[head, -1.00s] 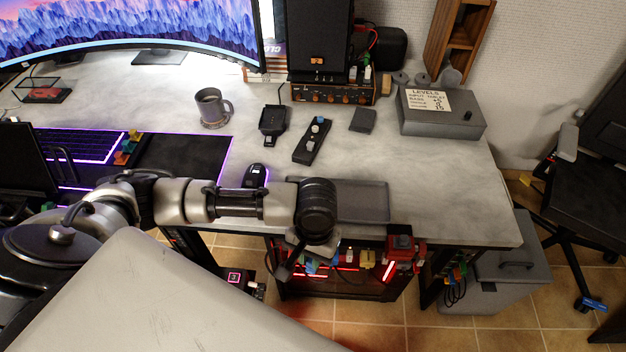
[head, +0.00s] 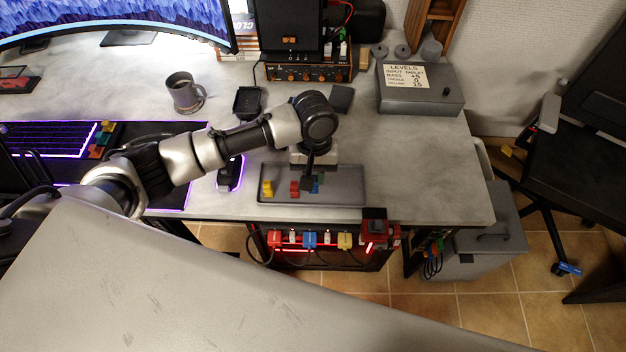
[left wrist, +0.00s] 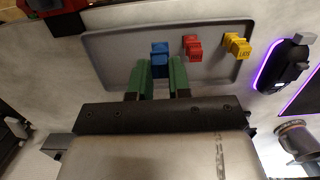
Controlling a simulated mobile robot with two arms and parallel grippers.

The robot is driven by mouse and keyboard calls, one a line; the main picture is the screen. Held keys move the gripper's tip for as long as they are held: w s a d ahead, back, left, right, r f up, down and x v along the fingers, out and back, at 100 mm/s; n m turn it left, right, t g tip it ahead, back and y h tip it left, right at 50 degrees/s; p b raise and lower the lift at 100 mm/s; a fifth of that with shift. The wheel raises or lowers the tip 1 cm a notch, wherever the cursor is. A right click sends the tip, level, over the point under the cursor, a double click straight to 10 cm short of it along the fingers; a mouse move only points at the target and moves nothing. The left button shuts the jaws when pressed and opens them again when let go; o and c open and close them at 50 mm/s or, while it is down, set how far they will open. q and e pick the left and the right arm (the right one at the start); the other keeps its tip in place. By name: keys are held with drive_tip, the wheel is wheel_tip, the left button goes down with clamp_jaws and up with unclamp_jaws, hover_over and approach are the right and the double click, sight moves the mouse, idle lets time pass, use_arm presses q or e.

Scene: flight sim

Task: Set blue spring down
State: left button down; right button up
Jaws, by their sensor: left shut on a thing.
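The blue spring (left wrist: 159,50) is a small blue block-like piece between the two green fingers of my left gripper (left wrist: 160,72) in the left wrist view. The fingers are shut on it, over the grey tray (head: 345,192). In the head view, my left gripper (head: 313,186) points down at the tray, and the blue piece is mostly hidden by it. I cannot tell whether the piece touches the tray floor. A red piece (left wrist: 192,47) and a yellow piece (left wrist: 237,45) sit in the tray in a row beside it. My right gripper is not in view.
The tray's right part (head: 350,175) is bare. A mouse (head: 230,172) stands left of the tray, and a dark device (head: 247,101) lies behind. Several coloured plugs hang below the desk's front edge. The desk (head: 430,180) to the right is clear.

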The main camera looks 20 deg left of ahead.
use_arm(q)
drive_tip(key=shift+w+a+f, duration=0.15)
drive_tip(key=shift+w+f, duration=0.05)
drive_tip(key=shift+f, duration=2)
drive_tip(key=c, duration=1.1)
unclamp_jaws()
drive_tip(key=shift+f, duration=0.1)
drive_tip(key=shift+o, duration=0.2)
wheel_tip(320, 180, up, 12)
drive_tip(key=w, duration=0.1)
drive_tip(key=shift+w+a, duration=0.2)
